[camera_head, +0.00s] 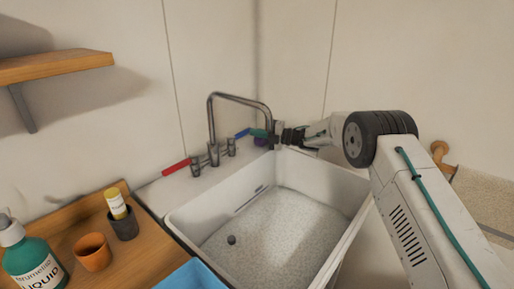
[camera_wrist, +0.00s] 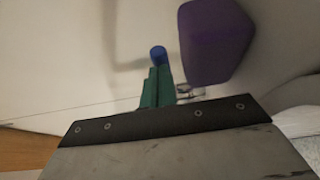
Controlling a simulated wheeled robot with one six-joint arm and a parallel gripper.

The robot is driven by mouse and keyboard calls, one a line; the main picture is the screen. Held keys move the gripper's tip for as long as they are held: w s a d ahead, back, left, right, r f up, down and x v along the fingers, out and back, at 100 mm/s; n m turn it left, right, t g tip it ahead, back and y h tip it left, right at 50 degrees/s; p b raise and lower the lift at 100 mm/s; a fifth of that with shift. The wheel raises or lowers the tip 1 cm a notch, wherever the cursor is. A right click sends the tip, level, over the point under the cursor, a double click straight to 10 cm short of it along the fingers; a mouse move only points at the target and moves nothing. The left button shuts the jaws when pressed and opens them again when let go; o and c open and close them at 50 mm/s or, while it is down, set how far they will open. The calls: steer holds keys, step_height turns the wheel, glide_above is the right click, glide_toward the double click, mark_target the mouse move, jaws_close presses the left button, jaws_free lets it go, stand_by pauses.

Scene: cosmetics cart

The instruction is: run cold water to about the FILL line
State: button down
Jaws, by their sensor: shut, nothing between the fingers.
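The white sink (camera_head: 185,232) has a grey tap (camera_head: 211,125) with a high spout at its back left. A red lever (camera_head: 176,166) points left and a blue lever (camera_head: 242,133) points up and right. My gripper (camera_head: 257,132) is shut and empty, its green fingers right beside the blue lever's tip. In the wrist view the blue tip (camera_wrist: 158,54) shows just past the green fingertips (camera_wrist: 154,84); I cannot tell whether they touch. The basin floor looks speckled, with a dark drain. A short dark line (camera_head: 250,197) marks the back wall; its lettering is unreadable. I see no water stream.
A purple block (camera_wrist: 215,40) sits by the sink's back corner, close to my fingers. A wooden counter at left holds a green bottle (camera_head: 35,262), an orange cup (camera_head: 92,252) and a dark cup (camera_head: 123,226) with a yellow tube.

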steer(key=s+d+r, duration=0.2)
steer(key=s+r, duration=0.1)
steer(key=s, duration=0.5)
steer(key=s+d+r, duration=0.2)
steer(key=s+d, duration=0.1)
steer(key=s, duration=0.4)
steer(key=w+d+f+m+t+h, duration=0.5)
steer(key=d+f+m+h, duration=0.25)
steer(key=m, duration=0.25)
steer(key=s+d+r+m+g+h, duration=0.1)
steer(key=s+d+r+m+h, duration=0.1)
steer(key=s+d+m+h, duration=0.5)
steer(key=s+d+r+m+h, duration=0.25)
steer(key=d+m, duration=0.25)
steer(key=d, duration=0.4)
steer(key=s+d+r+m+g, duration=0.2)
steer(key=s+r+m, duration=0.1)
steer(key=s, duration=1.1)
steer(key=s+d+r+m+g, duration=0.2)
steer(key=s+r+m, duration=0.2)
steer(key=s, duration=1.1)
steer(key=s+d+r+m+g, duration=0.2)
steer(key=s+r+m, duration=0.2)
steer(key=s, duration=1)
steer(key=shift+s+r+m+h, duration=0.15)
steer(key=shift+s+m+h, duration=0.15)
steer(key=shift+s, duration=0.05)
